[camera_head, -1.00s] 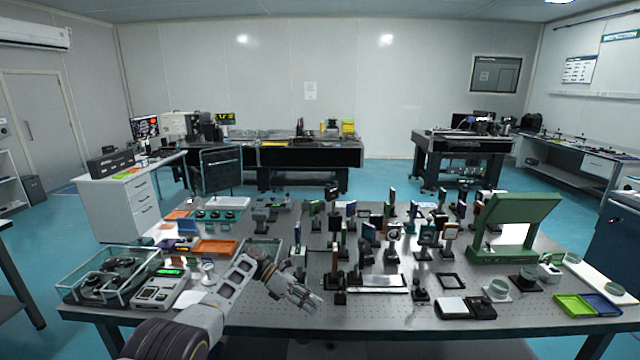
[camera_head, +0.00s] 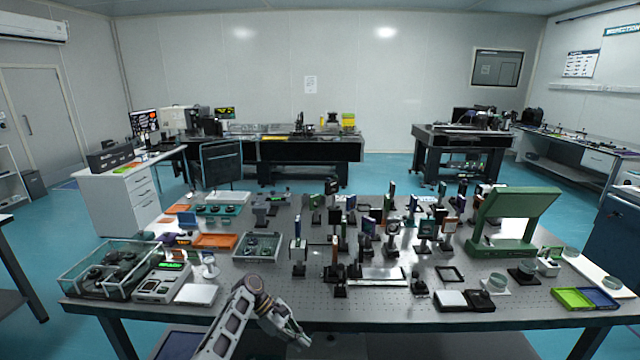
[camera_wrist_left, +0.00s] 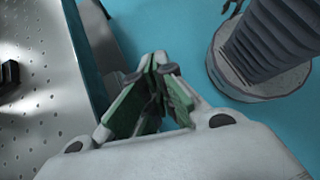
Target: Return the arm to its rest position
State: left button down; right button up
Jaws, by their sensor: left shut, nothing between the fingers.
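My left arm comes in from the bottom of the head view. Its gripper (camera_head: 294,338) hangs low in front of the optical table's (camera_head: 400,316) near edge, with nothing held. In the left wrist view the left gripper (camera_wrist_left: 158,66) shows with its green-padded fingers together at the tips and empty. The perforated tabletop (camera_wrist_left: 50,115) and its edge lie to the left of the fingers there, apart from them. Blue floor lies behind the fingers. My right gripper is in neither view.
Posts with optics crowd the table's middle. At its left stand a glass-walled case (camera_head: 105,270), a meter with a green display (camera_head: 160,283) and a white pad (camera_head: 196,294). A green stand (camera_head: 510,222) is at the right. Open floor lies in front of the table.

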pick_arm(q)
jog(key=s+a+f+m+t+y, duration=0.2)
jog(key=s+a+f+m, duration=0.2)
jog(key=s, duration=0.3)
jog(key=s+a+f+m+t+y, duration=0.1)
jog(key=s+a+f+m+y, duration=0.1)
jog(key=s+a+f+m, duration=0.3)
jog(key=s+a+r+m+t+y, duration=0.2)
jog(key=s+a+r+m, duration=0.3)
jog(key=s, duration=0.4)
jog(key=s+a+r+m+t+y, duration=0.2)
jog(key=s+r+m+y, duration=0.1)
jog(key=s+r, duration=0.55)
notch_tip(320, 180, down, 34)
jog(key=s+g, duration=0.2)
jog(key=s, duration=0.1)
jog(key=s+a+f, duration=0.2)
jog(key=s+f, duration=0.7)
jog(key=s, duration=0.2)
jog(key=s+a+f, duration=0.2)
jog(key=s+f, duration=0.8)
jog(key=s, duration=0.1)
jog(key=shift+a+f+g, duration=0.15)
jog(key=shift+f+g, duration=0.1)
jog(key=shift+g, duration=0.15)
dwell(0.7)
